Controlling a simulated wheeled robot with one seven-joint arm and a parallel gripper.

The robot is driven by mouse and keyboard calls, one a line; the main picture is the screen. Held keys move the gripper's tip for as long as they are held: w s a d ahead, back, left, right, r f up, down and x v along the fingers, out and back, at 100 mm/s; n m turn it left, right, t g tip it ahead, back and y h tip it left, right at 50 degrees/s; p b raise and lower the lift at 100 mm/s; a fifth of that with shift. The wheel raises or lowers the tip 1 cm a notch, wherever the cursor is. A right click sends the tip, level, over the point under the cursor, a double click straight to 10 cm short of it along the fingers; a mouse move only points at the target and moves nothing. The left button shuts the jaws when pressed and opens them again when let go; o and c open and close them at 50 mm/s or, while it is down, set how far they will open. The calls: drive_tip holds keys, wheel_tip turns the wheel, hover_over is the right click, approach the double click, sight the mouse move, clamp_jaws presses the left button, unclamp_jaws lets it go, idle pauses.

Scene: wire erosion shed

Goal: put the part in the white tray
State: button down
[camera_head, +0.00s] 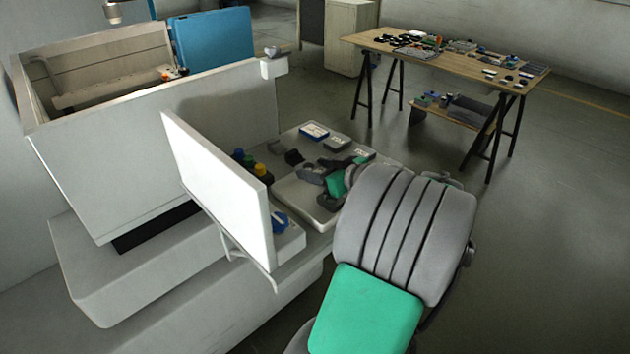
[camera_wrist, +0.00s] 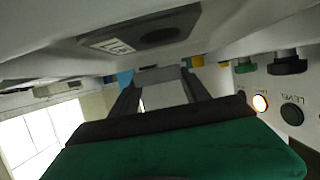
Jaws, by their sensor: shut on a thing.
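My gripper (camera_head: 314,172) is over the machine's side shelf, with my grey and green arm reaching in from the lower right. In the wrist view its two dark fingers (camera_wrist: 160,88) are shut on a grey part (camera_wrist: 160,74), seen end-on between the tips. The part's full shape is hidden by the fingers. In the head view I cannot tell the part from the fingers. A pale, shallow tray (camera_head: 296,194) with a raised rim lies on the shelf beneath my gripper, partly hidden by it. I cannot tell whether the part touches the tray.
A white upright panel (camera_head: 218,190) stands left of the shelf. Green, blue and yellow knobs (camera_head: 262,171) lie behind it. Small labelled boxes (camera_head: 314,131) sit at the shelf's back. A blue-topped dial (camera_head: 280,221) is at the front. A wooden table (camera_head: 400,40) with loose items stands far off.

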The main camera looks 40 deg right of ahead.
sight(315, 189)
drive_tip(key=shift+a+f, duration=0.2)
drive_tip(key=shift+f, duration=1.6)
drive_tip(key=c, duration=0.5)
unclamp_jaws()
drive_tip(key=shift+r, duration=0.1)
drive_tip(key=v, duration=1.2)
drive_tip(key=shift+b, duration=0.4)
